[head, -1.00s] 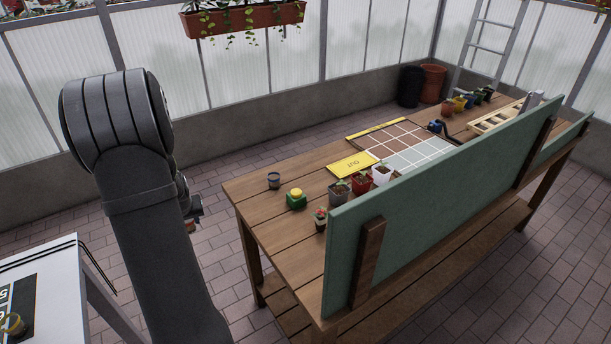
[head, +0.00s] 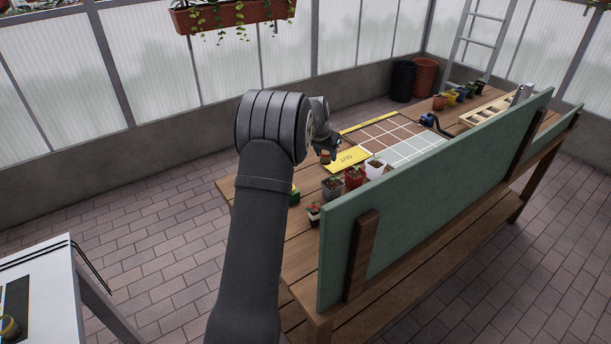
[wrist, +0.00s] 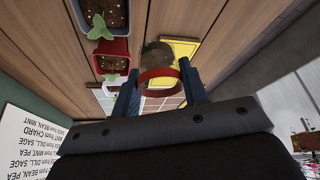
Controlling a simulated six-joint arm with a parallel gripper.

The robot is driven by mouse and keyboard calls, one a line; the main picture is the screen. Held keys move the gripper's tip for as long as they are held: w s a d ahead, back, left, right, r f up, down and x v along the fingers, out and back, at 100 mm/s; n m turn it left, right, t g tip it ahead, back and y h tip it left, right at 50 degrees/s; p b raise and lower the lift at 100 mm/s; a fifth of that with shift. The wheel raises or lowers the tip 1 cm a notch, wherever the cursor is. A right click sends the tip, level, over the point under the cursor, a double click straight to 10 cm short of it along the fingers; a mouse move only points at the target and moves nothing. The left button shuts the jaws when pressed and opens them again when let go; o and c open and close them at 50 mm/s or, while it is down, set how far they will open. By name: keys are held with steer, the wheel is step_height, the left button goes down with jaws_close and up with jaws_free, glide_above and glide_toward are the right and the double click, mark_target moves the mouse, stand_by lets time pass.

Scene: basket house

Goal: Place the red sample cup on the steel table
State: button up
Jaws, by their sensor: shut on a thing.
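My gripper (head: 326,150) is above the wooden bench, near the yellow OUT panel (head: 350,158), in the head view. It is shut on the red sample cup, which shows as a small reddish shape (head: 325,158) below the fingers. In the wrist view the red cup (wrist: 157,73) sits between the two dark fingers of my gripper (wrist: 160,88); a brown, soil-like round shows at its mouth. A pale table (head: 45,262) with dark panels on top stands at the lower left of the head view; whether it is the steel table I cannot tell.
The wooden bench (head: 262,190) carries several potted seedlings, including a white pot (head: 374,169) and a red pot (head: 355,178), close to my gripper. A green backboard (head: 420,190) rises along its near side. Open brick floor (head: 150,235) separates the bench from the pale table.

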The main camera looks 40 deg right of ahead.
steer(key=shift+s+d+r+m, duration=0.15)
steer(key=shift+s+d, duration=0.25)
steer(key=shift+d, duration=0.2)
steer(key=shift+s+d+r+m, duration=0.1)
steer(key=shift+s+d+m, duration=0.05)
steer(key=shift+s+d, duration=0.35)
steer(key=shift+w, duration=0.1)
glide_above(308, 172)
steer(key=a, duration=0.2)
steer(key=f, duration=0.7)
steer(key=shift+s+d, duration=0.2)
steer(key=shift+s, duration=0.15)
step_height(308, 172, down, 2)
steer(key=shift+f, duration=0.85)
steer(key=shift+f, duration=0.15)
steer(key=o, duration=1)
steer(key=shift+c, duration=0.2)
